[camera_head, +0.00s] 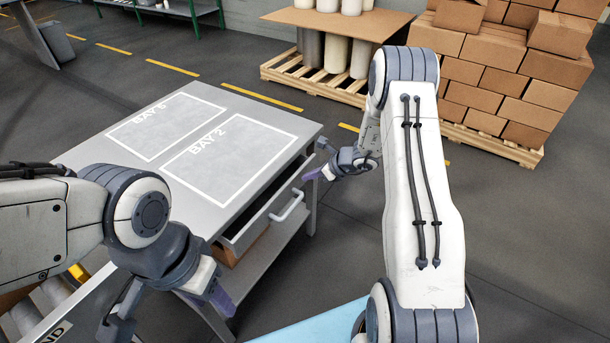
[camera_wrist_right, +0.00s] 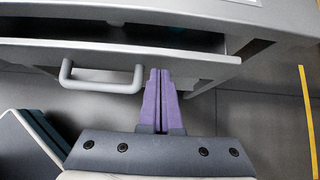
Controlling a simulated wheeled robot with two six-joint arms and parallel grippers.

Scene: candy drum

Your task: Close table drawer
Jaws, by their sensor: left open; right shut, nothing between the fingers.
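The grey table (camera_head: 240,113) has its drawer (camera_head: 262,212) pulled part way out on the side facing right. The drawer has a light bar handle (camera_head: 288,206). In the right wrist view the drawer front (camera_wrist_right: 205,58) is close, with a dark gap above it and the handle (camera_wrist_right: 102,78) left of my fingers. My right gripper (camera_head: 310,175) is shut and empty, its purple fingertips (camera_wrist_right: 160,75) at the drawer front near its far end; I cannot tell whether they touch. My left gripper (camera_head: 172,312) is open, low in front of the table, away from the drawer.
Marked bays lie bare on the tabletop. A pallet of cylinders (camera_head: 325,60) and stacked cardboard boxes (camera_head: 520,75) stand behind to the right. A light blue surface (camera_head: 315,325) is at the bottom. Floor right of the table is clear.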

